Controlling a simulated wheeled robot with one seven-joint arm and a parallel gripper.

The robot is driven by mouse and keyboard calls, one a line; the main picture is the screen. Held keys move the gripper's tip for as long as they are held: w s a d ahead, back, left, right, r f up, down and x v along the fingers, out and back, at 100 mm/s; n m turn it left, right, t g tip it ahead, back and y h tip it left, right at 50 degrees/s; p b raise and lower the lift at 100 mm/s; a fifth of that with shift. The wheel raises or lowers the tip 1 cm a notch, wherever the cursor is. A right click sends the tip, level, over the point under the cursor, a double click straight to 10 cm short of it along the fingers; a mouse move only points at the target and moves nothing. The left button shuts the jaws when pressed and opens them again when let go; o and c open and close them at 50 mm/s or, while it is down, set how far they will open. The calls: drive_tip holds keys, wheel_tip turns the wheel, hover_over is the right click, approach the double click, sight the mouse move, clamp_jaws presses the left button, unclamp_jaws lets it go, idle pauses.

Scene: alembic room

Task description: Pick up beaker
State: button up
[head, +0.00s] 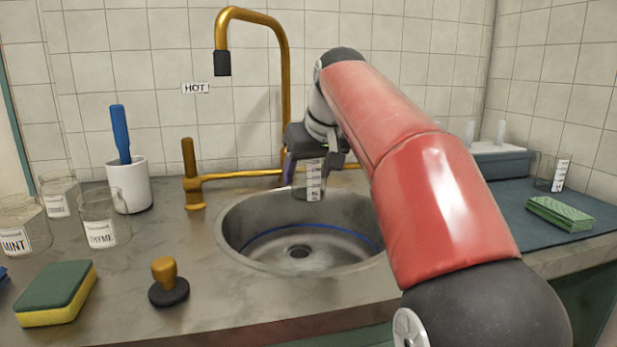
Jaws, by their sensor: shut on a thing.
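A clear glass beaker (312,187) with a white graduated scale is at my gripper (318,163). My gripper is shut on the beaker and holds it upright at the back of the sink. My red arm reaches in from the lower right and hides part of the beaker's surroundings. A second glass beaker (553,172) with a similar scale stands on the dark mat at the far right.
The round steel sink (237,240) lies below, with a brass faucet (284,95) behind. On the left are labelled jars (100,233), a white cup (130,190) with a blue-handled tool, a sponge (57,293) and a stopper (167,285). A green pad (560,212) lies on the mat (518,222).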

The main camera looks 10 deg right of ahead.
drive_tip(key=shift+r, duration=0.8)
drive_tip(key=shift+r, duration=0.1)
drive_tip(key=shift+a+r+n+h+p, duration=0.15)
drive_tip(key=shift+n+h+p, duration=0.35)
drive_tip(key=shift+h, duration=0.5)
drive_tip(key=shift+r+n+h, duration=0.1)
drive_tip(key=shift+n+h, duration=0.2)
drive_tip(key=shift+h, duration=1)
drive_tip(key=shift+d, duration=0.2)
drive_tip(key=m+y, duration=0.1)
drive_tip(key=y, duration=0.2)
drive_tip(key=shift+d+r, duration=0.1)
drive_tip(key=shift+r, duration=0.05)
drive_tip(key=shift+r+m+y, duration=0.1)
drive_tip(key=shift+m+y, duration=0.2)
drive_tip(key=shift+y, duration=0.6)
